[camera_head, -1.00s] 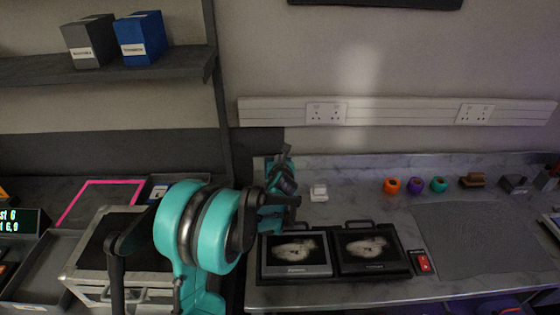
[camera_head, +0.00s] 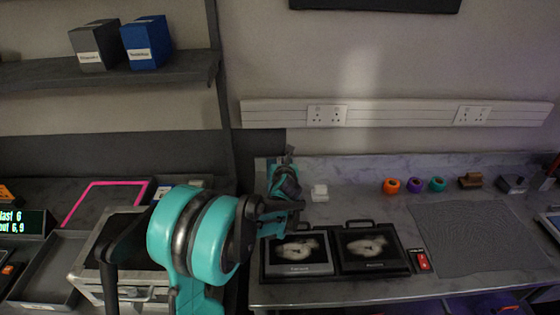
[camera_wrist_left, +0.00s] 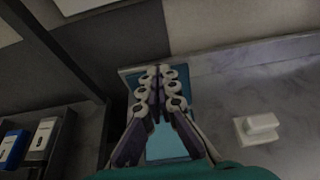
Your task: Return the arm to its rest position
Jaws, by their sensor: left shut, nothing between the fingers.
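My left arm comes in at the lower left of the head view, its large teal joint in front of a silver-edged case. My left gripper (camera_head: 290,157) is at the arm's far end, above the back left corner of the marble bench and near the wall. In the left wrist view its fingers (camera_wrist_left: 158,72) are together, with nothing between them. It touches no object that I can make out. My right gripper is not in either view.
A white block (camera_head: 319,193) sits close right of the gripper. Several coloured rolls (camera_head: 415,185) and a grey mat (camera_head: 470,238) lie further right. A shelf (camera_head: 110,70) with two boxes is at upper left.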

